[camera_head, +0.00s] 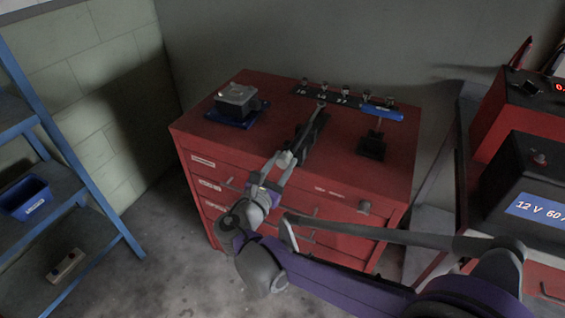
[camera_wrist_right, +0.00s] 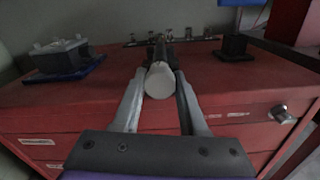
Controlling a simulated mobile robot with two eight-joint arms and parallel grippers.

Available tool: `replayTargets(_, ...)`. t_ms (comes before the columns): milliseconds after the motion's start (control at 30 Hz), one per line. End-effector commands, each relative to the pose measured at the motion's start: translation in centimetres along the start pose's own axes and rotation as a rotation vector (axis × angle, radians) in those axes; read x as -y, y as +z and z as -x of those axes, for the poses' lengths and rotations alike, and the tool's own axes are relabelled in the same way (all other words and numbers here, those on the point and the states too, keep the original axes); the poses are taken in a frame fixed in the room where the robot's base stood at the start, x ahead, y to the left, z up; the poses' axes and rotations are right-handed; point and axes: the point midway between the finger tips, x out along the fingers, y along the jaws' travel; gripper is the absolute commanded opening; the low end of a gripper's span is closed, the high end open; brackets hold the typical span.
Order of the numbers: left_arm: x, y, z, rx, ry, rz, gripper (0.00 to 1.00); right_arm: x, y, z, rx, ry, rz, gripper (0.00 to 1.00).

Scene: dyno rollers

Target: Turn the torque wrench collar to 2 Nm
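The torque wrench (camera_head: 309,133) lies on the red cabinet's top, its dark shaft pointing to the back. Its pale round near end, the collar (camera_wrist_right: 159,81), faces me in the right wrist view. My right gripper (camera_head: 285,160) reaches in from the front edge. In the right wrist view its two grey fingers (camera_wrist_right: 160,90) lie on either side of the collar, with no clear gap showing, so it looks shut on it. No scale marks on the collar can be read. My left gripper is not in view.
The red cabinet (camera_head: 225,172) also carries a grey device on a blue base (camera_head: 238,103), a dark rack of small sockets (camera_head: 343,97) and a black block (camera_head: 372,145). Blue shelving (camera_head: 75,165) stands left. A black 12 V box (camera_head: 528,180) is at right.

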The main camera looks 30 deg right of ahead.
Motion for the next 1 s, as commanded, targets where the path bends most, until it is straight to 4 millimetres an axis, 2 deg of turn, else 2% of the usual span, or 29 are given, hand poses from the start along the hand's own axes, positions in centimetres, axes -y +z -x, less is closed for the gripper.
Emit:
replayTargets(33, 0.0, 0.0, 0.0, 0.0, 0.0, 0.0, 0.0, 0.0, 0.0, 0.0, 0.0, 0.0, 0.0, 0.13)
replayTargets(100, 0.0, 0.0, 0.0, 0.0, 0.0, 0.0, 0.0, 0.0, 0.0, 0.0, 0.0, 0.0, 0.0, 0.0)
replayTargets(567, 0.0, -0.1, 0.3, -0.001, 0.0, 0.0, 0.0, 0.0, 0.0, 0.0, 0.0, 0.0, -0.073, 0.0)
replayTargets(1000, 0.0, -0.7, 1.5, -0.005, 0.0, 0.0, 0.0, 0.0, 0.1, 0.0, 0.0, 0.0, -0.432, 0.0)
